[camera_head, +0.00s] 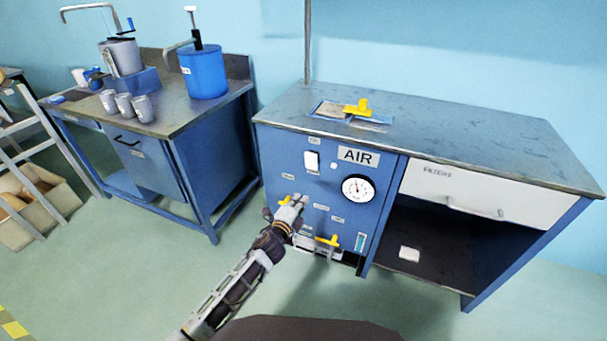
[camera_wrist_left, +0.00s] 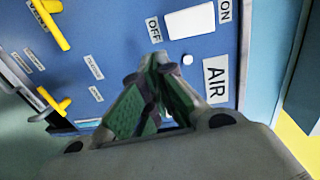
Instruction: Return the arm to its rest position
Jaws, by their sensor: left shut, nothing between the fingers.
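My left arm comes in from the lower left in the head view, and its gripper (camera_head: 292,207) is in front of the blue AIR cabinet's panel (camera_head: 338,226). The gripper is shut and empty. In the left wrist view the closed fingers (camera_wrist_left: 158,62) point at the panel, below a white rocker switch (camera_wrist_left: 190,21) marked OFF and ON. A yellow lever (camera_wrist_left: 52,24) shows at the upper left there, and a second yellow lever (camera_wrist_left: 52,109) lies lower. Whether the fingers touch the panel cannot be told. My right gripper is not in view.
The panel carries a round gauge (camera_head: 358,189). A yellow-handled fitting (camera_head: 357,107) sits on the cabinet top. A white drawer (camera_head: 455,188) is above an open shelf at right. A bench (camera_head: 180,122) with a blue canister (camera_head: 204,72) and metal cups stands left. Floor in front is clear.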

